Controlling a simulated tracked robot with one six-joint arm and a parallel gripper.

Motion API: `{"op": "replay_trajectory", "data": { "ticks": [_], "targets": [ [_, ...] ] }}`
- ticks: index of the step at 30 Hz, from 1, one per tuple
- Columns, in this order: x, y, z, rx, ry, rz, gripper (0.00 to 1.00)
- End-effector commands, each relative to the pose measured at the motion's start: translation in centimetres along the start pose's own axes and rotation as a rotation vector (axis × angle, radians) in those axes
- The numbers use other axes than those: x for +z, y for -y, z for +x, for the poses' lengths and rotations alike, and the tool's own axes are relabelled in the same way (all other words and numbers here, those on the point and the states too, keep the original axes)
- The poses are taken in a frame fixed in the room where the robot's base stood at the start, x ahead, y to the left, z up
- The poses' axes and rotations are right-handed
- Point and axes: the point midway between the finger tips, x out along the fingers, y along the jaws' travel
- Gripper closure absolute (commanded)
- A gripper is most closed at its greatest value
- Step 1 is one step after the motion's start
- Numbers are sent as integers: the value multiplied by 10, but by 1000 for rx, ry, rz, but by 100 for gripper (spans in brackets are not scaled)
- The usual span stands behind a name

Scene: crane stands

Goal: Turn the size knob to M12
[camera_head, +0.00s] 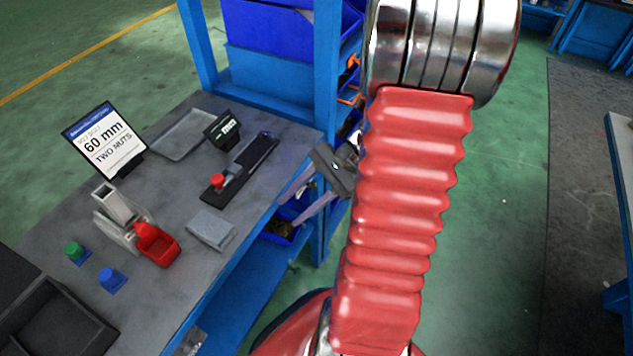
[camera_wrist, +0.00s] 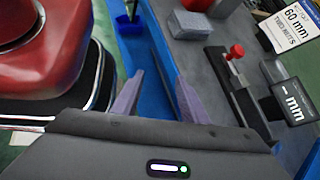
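I cannot make out a size knob marked M12 in either view. A gauge on the grey bench (camera_head: 60,215) has a dark slide rail (camera_head: 250,163) with a red knob (camera_head: 217,181) and a small display reading "– mm" (camera_wrist: 293,100). A sign (camera_head: 105,144) reads "60 mm, TWO NUTS". My gripper (camera_head: 289,212) hangs beyond the bench's right edge, apart from the gauge. Its two lavender fingers (camera_wrist: 158,78) are spread in the wrist view with nothing between them.
A grey dispenser (camera_head: 118,205) with a red scoop-like tray (camera_head: 155,244), a green button (camera_head: 76,252), a blue button (camera_head: 111,279) and a grey block (camera_head: 211,229) stand on the bench. A shallow tray (camera_head: 184,136) lies behind. A blue post (camera_head: 327,90) rises near my gripper.

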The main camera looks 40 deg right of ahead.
Motion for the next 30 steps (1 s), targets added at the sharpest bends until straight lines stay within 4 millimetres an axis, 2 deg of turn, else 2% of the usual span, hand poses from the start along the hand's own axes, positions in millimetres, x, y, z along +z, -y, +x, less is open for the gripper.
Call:
{"op": "replay_trajectory", "data": {
  "ticks": [1,14,24,30],
  "targets": [
    [-11,-1,-3,-38,29,53,60],
    [-90,-13,-34,-389,282,433,60],
    [-161,-44,-63,-708,487,688,60],
    [-194,-66,-75,-866,580,788,60]
  ]
}}
